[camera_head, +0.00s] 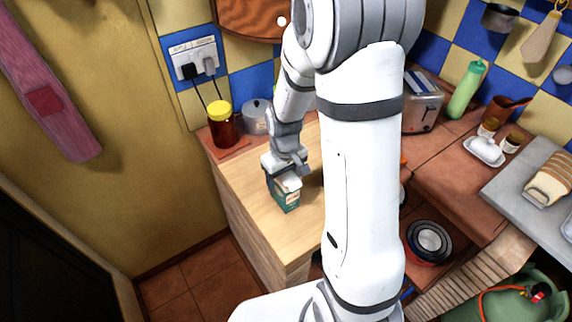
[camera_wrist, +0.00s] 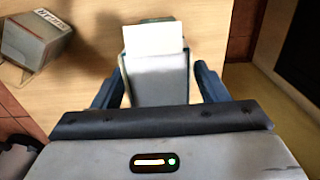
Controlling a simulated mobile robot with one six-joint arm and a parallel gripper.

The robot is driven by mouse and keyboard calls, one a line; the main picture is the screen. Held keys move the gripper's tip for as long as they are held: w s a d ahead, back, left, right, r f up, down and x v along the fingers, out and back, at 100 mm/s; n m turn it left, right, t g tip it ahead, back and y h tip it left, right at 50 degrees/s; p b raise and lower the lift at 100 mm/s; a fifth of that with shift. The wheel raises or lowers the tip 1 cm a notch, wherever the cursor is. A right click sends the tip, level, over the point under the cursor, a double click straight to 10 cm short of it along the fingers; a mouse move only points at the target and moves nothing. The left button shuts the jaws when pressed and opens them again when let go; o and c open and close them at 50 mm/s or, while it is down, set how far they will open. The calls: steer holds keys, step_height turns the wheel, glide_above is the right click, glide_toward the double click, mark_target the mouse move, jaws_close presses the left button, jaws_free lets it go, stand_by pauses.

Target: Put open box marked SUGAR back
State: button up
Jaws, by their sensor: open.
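An open teal and white box (camera_head: 287,194) stands on the light wood worktop near its front edge, with a pale flap raised. My gripper (camera_head: 284,172) is right above it, pointing down. In the wrist view the box (camera_wrist: 157,80) sits between the two spread fingers of my gripper (camera_wrist: 156,86). The fingers are open, with a visible gap on each side at the near end. I cannot read any SUGAR mark on this box. My gripper hides part of its top in the head view.
A yellow-lidded jar (camera_head: 222,124) and a grey pot (camera_head: 255,118) stand by the wall. The wood worktop (camera_head: 246,192) is clear left of the box. My arm hides the middle.

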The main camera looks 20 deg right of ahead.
step_height(320, 180, up, 11)
steer(key=shift+f+b, duration=0.15)
steer(key=shift+b, duration=0.4)
steer(key=s+r+m+t, duration=0.3)
steer(key=s+r, duration=0.6)
steer(key=s, duration=0.5)
steer(key=shift+s+d+m+t, duration=0.2)
steer(key=shift+s+m+t, duration=0.1)
steer(key=shift+f+b, duration=0.55)
